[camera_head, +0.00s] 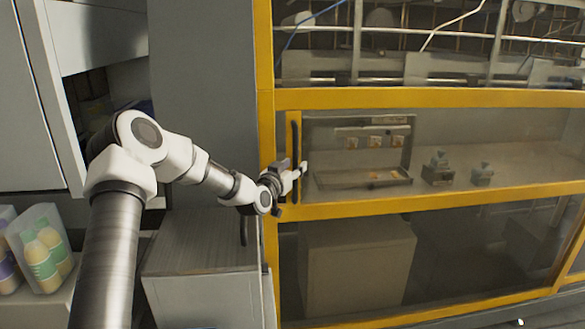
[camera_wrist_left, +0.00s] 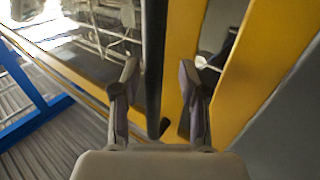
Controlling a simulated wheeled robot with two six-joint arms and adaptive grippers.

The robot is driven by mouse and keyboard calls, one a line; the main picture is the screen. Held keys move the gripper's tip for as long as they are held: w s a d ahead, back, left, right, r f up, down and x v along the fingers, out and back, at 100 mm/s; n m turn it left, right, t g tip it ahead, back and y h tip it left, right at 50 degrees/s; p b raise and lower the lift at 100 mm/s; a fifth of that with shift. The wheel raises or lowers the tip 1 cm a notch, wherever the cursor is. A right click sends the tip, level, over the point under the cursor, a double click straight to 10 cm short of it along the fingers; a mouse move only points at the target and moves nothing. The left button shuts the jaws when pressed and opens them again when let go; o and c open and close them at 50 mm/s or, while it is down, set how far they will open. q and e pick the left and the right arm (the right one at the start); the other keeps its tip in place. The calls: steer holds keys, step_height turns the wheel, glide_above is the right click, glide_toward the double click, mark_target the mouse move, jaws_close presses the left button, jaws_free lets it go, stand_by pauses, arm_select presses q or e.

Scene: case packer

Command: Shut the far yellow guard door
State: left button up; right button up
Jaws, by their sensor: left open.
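The yellow guard door (camera_head: 420,98) has a clear panel and a dark vertical bar handle (camera_head: 295,135) near its left edge. My left gripper (camera_head: 297,172) is at the lower part of this handle. In the left wrist view the open fingers (camera_wrist_left: 160,95) stand on either side of the black handle (camera_wrist_left: 154,50), and contact cannot be told. The door's yellow edge (camera_wrist_left: 183,50) is beside the handle. A gap shows between that edge and another yellow post (camera_wrist_left: 255,65). My right gripper is in neither view.
A grey cabinet (camera_head: 200,255) stands below my left forearm. Bins with bottles (camera_head: 42,255) are at the lower left. Behind the clear panel are an open case (camera_head: 358,150) and small grey parts (camera_head: 438,170). A blue bar (camera_wrist_left: 35,115) shows in the wrist view.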

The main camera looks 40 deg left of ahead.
arm_select(q)
steer(key=v, duration=0.7)
steer(key=shift+s, duration=0.2)
steer(key=shift+s, duration=0.1)
